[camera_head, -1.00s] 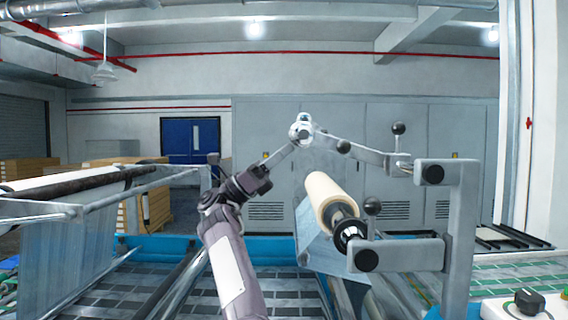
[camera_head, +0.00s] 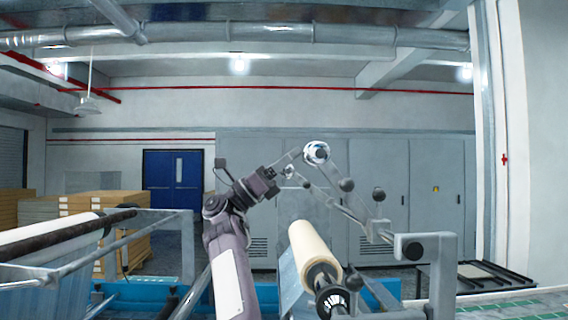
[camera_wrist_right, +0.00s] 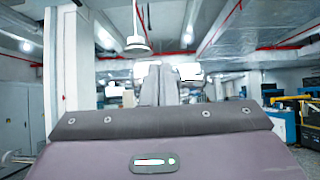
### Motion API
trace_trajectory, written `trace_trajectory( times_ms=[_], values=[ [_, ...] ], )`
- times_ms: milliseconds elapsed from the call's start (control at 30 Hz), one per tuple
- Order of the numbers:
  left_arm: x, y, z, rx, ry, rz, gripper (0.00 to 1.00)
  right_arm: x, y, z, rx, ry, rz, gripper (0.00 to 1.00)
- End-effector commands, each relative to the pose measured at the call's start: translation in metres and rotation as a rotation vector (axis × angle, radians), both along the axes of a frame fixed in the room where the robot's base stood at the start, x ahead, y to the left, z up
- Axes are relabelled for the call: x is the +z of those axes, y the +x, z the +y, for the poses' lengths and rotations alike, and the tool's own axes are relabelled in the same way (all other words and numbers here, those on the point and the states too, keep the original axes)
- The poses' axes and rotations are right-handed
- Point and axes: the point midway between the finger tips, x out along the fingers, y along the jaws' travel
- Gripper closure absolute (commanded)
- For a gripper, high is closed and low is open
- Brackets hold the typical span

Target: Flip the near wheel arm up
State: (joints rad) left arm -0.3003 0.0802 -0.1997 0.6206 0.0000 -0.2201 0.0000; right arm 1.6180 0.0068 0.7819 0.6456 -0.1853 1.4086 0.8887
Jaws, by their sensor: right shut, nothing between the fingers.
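The near wheel arm (camera_head: 351,216) is a grey metal bar that slopes up and left from its bracket. In the right wrist view the shut grey fingers (camera_wrist_right: 158,84) point up and away, with no wheel visible. My left gripper is out of view.
A cream film roll (camera_head: 312,250) on a dark shaft lies below the arm. The grey bracket (camera_head: 440,270) stands to the right. Another roll (camera_head: 45,232) and a rail frame are at left. Grey cabinets (camera_head: 380,160) stand behind.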

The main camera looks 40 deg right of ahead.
Motion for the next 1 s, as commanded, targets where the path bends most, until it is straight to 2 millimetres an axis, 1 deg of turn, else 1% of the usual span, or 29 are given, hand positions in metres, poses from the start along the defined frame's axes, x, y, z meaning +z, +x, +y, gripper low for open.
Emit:
trace_trajectory(
  times_ms=[167, 567, 667, 767, 900, 1000],
  values=[
    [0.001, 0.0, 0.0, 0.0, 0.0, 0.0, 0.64, 0.003, -0.003, -0.002, -0.003, 0.0, -0.003, 1.0],
    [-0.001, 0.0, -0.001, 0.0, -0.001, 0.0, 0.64, 0.0, -0.001, -0.001, -0.004, 0.0, -0.003, 1.0],
    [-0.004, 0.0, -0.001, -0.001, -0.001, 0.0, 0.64, -0.007, 0.005, 0.005, -0.002, 0.0, -0.001, 1.0],
    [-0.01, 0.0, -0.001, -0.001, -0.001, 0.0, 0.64, -0.018, 0.014, 0.016, 0.0, -0.002, 0.001, 1.0],
    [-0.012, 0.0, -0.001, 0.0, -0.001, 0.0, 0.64, -0.033, 0.027, 0.032, 0.0, -0.001, 0.002, 1.0],
    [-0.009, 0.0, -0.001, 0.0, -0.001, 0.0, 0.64, -0.038, 0.034, 0.039, 0.0, -0.001, 0.002, 1.0]
  ],
)
